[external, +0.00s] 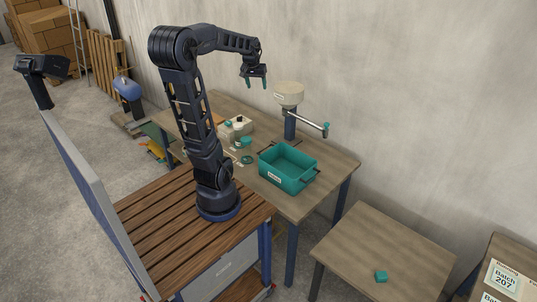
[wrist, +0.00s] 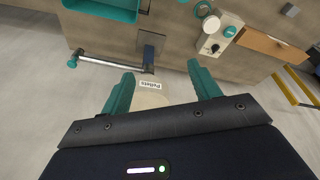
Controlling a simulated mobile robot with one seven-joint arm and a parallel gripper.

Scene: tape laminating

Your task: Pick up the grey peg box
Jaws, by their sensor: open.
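My gripper (external: 256,82) is raised above the back of the work table, left of the pellet hopper. In the wrist view its two teal fingers (wrist: 160,75) are apart, with nothing held between them. A small dark grey block (wrist: 290,10) lies on the table at the top right of the wrist view. I cannot tell for sure whether it is the peg box, and I cannot pick it out in the external view. A pale box with round knobs (wrist: 217,36) stands left of it; it also shows on the table in the external view (external: 236,129).
The hopper labelled Pellets (external: 289,95) stands on a post with a side arm (external: 308,121). A teal bin (external: 288,168) stands at the table's front right. Small teal parts (external: 245,142) lie left of it.

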